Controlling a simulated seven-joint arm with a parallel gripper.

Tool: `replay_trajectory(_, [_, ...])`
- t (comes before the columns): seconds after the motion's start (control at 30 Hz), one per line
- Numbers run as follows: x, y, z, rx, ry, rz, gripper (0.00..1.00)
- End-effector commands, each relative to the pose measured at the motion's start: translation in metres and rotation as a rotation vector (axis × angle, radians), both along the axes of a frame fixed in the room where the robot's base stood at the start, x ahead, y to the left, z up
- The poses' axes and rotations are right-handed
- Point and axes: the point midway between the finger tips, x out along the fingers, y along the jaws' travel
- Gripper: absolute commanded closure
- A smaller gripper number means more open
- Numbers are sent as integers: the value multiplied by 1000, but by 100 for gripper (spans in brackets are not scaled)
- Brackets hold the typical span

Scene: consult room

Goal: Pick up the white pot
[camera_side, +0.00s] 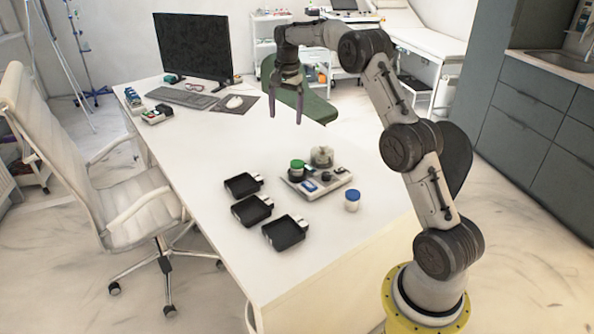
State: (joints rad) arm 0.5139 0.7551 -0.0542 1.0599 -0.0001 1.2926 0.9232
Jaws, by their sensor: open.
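A small white pot (352,205) with a blue lid stands upright on the white desk, just right of a light tray (326,190). My gripper (286,112) hangs above the far part of the desk, pointing down. Its two fingers are apart and nothing is between them. It is well above and to the upper left of the pot, not touching anything.
The tray holds a green-lidded pot (297,170), a clear jar (322,157) and small items. Several black trays (285,232) lie left of it. A monitor (194,46), keyboard (185,97) and mouse (234,102) stand at the back. The desk's middle is clear.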

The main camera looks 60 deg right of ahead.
Motion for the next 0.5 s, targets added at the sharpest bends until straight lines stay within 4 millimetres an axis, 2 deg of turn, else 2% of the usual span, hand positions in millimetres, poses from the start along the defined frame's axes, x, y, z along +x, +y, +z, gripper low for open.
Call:
replay_trajectory(0.03, [-3, -11, -20, 14, 24, -18, 9])
replay_trajectory(0.1, [-8, -20, -39, 31, 53, -36, 9])
replay_trajectory(0.23, [-17, -30, -59, 47, 79, -57, 9])
replay_trajectory(0.37, [-18, -31, -75, 48, 79, -60, 9])
replay_trajectory(0.5, [-18, -30, -103, 49, 81, -59, 9])
